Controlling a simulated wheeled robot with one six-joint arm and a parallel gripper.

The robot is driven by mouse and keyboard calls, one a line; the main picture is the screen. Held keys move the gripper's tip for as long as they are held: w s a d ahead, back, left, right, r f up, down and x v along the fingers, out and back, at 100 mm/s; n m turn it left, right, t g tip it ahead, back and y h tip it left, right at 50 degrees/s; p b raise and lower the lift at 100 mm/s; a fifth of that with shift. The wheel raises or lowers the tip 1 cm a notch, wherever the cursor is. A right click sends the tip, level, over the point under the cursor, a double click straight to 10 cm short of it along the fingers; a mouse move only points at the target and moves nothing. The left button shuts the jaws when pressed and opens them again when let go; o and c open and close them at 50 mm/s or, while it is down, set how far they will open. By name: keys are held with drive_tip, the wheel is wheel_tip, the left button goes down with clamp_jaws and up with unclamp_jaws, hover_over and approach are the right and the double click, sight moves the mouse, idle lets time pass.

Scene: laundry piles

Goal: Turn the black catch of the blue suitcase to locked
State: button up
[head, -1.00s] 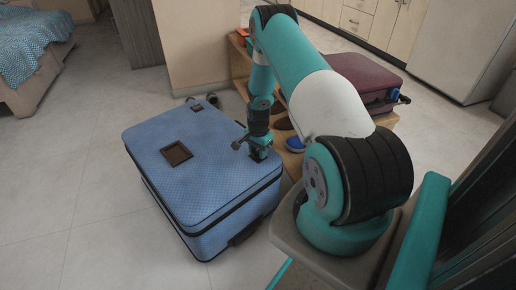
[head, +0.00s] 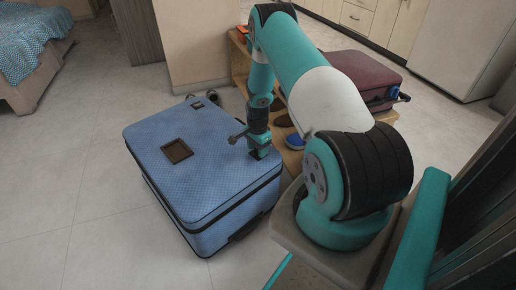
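The blue suitcase (head: 205,190) lies flat on the floor, left of my arm. Its top has a brown-framed square panel (head: 176,151) and a small dark fitting (head: 197,104) near the far edge. My gripper (head: 259,154) points down at the suitcase's right edge, at or just above its top surface. I cannot tell whether it touches. Its fingers are small and partly hidden, so their opening does not show. I cannot make out the black catch for certain; it may be hidden at the gripper.
A low wooden bench (head: 292,160) with shoes (head: 299,142) stands right behind the suitcase. A maroon suitcase (head: 352,75) lies beyond my arm. A bed (head: 30,60) is at the far left. The tiled floor left of the blue suitcase is clear.

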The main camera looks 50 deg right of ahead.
drive_tip(key=shift+o, duration=0.7)
drive_tip(key=shift+s+d, duration=0.1)
drive_tip(key=shift+r, duration=0.35)
wheel_tip(320, 180, up, 17)
drive_tip(key=p, duration=0.5)
drive_tip(key=shift+f, duration=0.15)
